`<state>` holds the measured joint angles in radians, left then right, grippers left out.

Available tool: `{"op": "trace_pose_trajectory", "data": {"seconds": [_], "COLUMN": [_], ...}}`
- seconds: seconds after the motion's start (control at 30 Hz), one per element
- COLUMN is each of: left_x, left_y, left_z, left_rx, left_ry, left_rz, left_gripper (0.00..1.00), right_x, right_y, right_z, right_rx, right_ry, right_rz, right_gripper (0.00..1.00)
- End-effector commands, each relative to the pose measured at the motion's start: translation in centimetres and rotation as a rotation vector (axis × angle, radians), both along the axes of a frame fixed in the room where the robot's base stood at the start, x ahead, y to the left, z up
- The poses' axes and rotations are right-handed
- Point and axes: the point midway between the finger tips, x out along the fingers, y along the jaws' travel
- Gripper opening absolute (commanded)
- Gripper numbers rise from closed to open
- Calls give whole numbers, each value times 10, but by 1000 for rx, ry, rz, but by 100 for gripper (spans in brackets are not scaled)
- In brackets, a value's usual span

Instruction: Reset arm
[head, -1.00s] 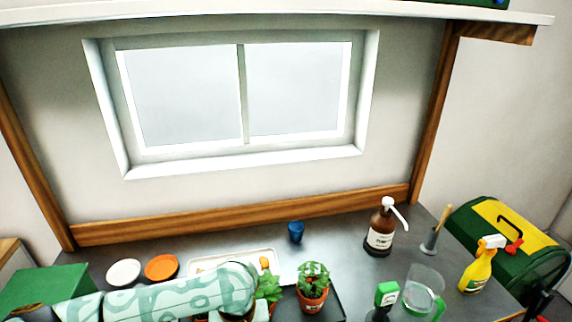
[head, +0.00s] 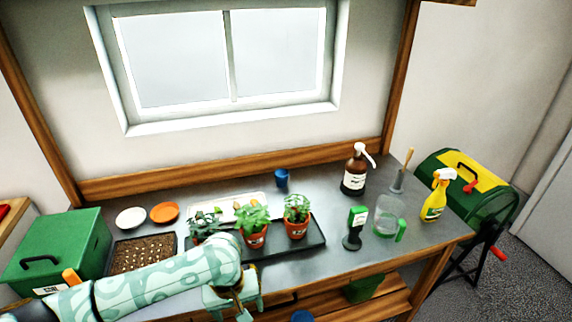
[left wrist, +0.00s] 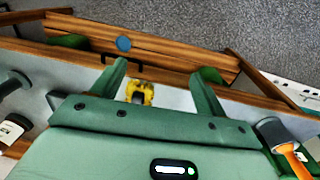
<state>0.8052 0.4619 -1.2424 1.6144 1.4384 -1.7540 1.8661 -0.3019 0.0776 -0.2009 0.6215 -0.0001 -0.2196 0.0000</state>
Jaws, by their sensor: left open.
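My left arm comes in from the lower left of the head view, and its gripper (head: 240,303) points down by the bench's front edge, in front of the potted plants. In the left wrist view the two green fingers of this gripper (left wrist: 158,85) stand wide apart. The gripper is open, and nothing is clearly held. A small yellow thing (left wrist: 140,92) shows between the fingers, but I cannot tell what it is or how far off. My right arm and gripper are not in view.
The bench (head: 330,258) holds several potted plants on a black tray (head: 318,238), a seedling tray (head: 143,252), a green box (head: 60,245), a brown pump bottle (head: 354,172), a clear jug (head: 388,215) and a yellow spray bottle (head: 436,195). A green-yellow tumbler (head: 470,185) stands right.

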Motion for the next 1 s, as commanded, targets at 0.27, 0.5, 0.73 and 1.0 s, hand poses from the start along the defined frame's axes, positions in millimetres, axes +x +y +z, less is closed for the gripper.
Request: {"op": "trace_pose_trajectory", "data": {"seconds": [0.27, 0.5, 0.73, 1.0], "left_x": [14, 9, -73, -269], "left_y": [-6, 15, 74, 134], "left_z": [-61, -158, -292, -401], "left_rx": [-109, -157, -65, 75], "left_ry": [-54, -150, -210, -140], "left_rz": [1, -19, -128, -411], "left_gripper": [74, 74, 74, 74], "right_x": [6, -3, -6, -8], "right_y": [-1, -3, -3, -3], "right_z": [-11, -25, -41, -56], "right_rx": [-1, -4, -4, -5], "right_ry": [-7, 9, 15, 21], "right_rz": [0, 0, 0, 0], "right_gripper": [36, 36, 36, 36]}}
